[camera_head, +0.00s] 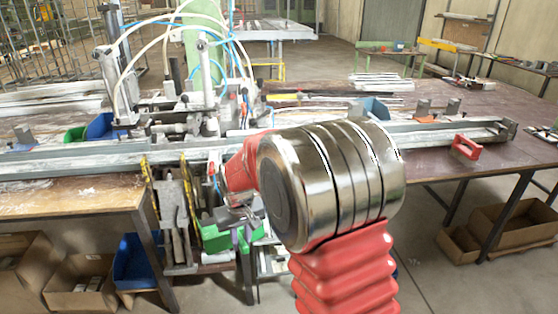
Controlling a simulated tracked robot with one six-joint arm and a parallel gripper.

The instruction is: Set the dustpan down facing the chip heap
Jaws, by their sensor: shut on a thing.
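My gripper (237,208) is partly hidden behind my red and silver arm, low in front of the bench's front edge. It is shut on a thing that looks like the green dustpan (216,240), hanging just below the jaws. Its outline is broken up by parts of the bench behind it, and I cannot tell which way its mouth faces. I cannot make out a distinct chip heap; pale dust and scraps lie on the brown bench top (90,195), and my arm covers part of the bench.
A long metal profile rail (80,158) crosses the bench, with a clamp machine and hoses (200,90) behind it. Blue (101,127) and green (75,134) bins stand at left. Cardboard boxes (515,222) sit below.

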